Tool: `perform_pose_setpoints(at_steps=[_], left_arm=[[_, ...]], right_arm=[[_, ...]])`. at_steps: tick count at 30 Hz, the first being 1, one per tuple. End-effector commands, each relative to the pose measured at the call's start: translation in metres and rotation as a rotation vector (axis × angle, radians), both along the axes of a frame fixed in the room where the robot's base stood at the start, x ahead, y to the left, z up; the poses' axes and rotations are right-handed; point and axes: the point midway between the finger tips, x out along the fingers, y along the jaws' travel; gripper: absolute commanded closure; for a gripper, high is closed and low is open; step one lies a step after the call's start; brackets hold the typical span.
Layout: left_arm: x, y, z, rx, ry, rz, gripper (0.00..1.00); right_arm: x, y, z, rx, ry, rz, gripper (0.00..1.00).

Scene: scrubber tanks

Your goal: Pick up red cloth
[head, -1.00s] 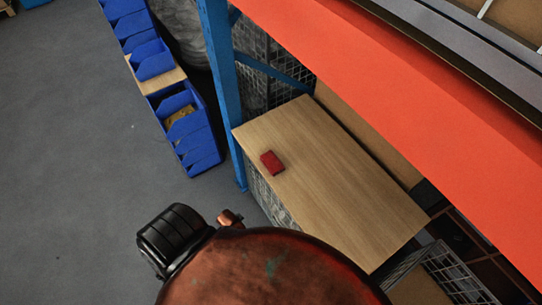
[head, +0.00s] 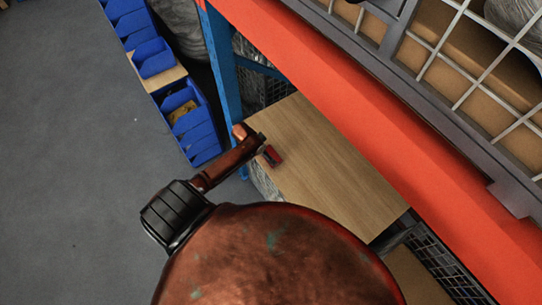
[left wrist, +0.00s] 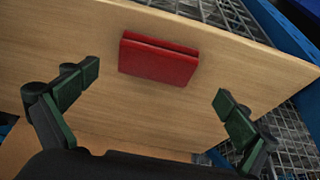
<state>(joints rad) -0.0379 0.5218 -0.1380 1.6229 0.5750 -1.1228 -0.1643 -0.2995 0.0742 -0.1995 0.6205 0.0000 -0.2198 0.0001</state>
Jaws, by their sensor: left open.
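The red cloth (head: 274,155) is a small folded block lying on a wooden shelf board (head: 315,165), near its left edge in the head view. In the left wrist view the red cloth (left wrist: 158,62) lies flat with its fold line along the far side. My left gripper (left wrist: 156,87) is open and empty, with one dark green fingertip to each side of the cloth and clear of it. In the head view my left gripper (head: 262,147) is at the cloth's upper left and partly hides it. My right gripper is not in view.
A blue upright (head: 220,65) stands at the shelf's far left corner. An orange beam (head: 360,105) runs above the board's right side, under a wire mesh. Blue bins (head: 187,115) stand on the floor at the left. The board to the right of the cloth is bare.

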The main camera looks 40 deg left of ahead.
Motion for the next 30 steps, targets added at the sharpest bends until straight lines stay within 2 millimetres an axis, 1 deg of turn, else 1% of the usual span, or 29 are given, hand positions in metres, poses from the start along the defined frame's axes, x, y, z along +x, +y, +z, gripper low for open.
perform_pose_setpoints(at_steps=[6,10,13,20,30], left_arm=[[0.010,-0.011,-0.025,-0.002,0.000,0.001,0.00],[0.016,-0.011,-0.040,0.000,0.000,0.002,0.00],[0.018,-0.011,-0.046,0.001,-0.001,0.002,0.00],[0.018,-0.011,-0.046,0.001,-0.001,0.001,0.00],[0.018,-0.011,-0.046,0.001,-0.001,0.002,0.23]], right_arm=[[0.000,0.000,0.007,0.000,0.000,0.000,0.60],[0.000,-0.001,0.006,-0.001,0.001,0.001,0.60],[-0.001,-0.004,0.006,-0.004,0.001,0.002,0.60],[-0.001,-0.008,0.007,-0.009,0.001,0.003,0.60],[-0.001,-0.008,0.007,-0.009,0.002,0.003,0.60]])
